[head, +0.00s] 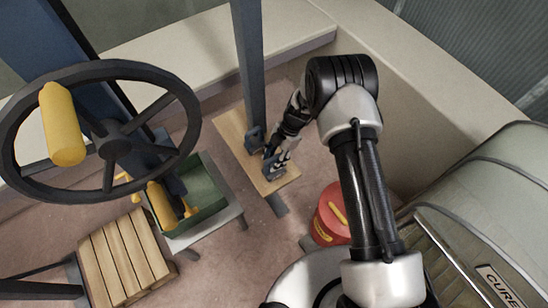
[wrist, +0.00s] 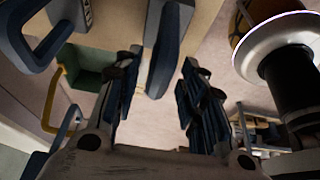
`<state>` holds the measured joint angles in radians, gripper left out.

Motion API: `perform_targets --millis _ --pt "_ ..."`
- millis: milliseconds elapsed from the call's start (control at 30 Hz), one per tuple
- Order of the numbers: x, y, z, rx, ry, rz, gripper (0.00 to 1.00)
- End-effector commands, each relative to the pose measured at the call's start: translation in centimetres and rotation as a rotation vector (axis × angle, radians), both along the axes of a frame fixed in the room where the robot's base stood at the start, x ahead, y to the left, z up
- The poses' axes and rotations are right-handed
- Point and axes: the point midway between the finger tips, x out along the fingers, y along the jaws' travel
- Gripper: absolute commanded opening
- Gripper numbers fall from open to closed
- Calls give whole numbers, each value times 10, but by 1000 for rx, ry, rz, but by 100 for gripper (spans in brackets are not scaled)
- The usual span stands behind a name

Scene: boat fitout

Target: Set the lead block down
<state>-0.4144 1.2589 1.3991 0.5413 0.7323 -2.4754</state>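My gripper (head: 281,158) reaches down over a light wooden board (head: 229,130). In the wrist view its dark fingers (wrist: 160,65) stand apart with a gap between them, and I see nothing clamped there. Two blue-grey pieces are on the board: one (head: 254,137) by the foot of the post and one (head: 273,170) at the fingertips. A blue-grey upright piece (wrist: 167,48) shows beyond the gap in the wrist view. I cannot tell whether any of these is the lead block; no plain block shows clearly.
Left are a large black handwheel (head: 112,148) with a yellow grip, a green open bin (head: 207,190) and a slatted wooden stack (head: 124,256). A red bucket (head: 333,213) stands right of the board. A pale wall (head: 385,95) lies behind my arm.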

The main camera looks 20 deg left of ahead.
Motion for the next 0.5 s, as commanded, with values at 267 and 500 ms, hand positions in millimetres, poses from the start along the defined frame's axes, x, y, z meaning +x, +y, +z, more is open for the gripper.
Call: perform_targets --millis 267,500 --pt "7 -4 21 2 -4 -2 38" --pt "22 -18 71 1 -4 -2 38"
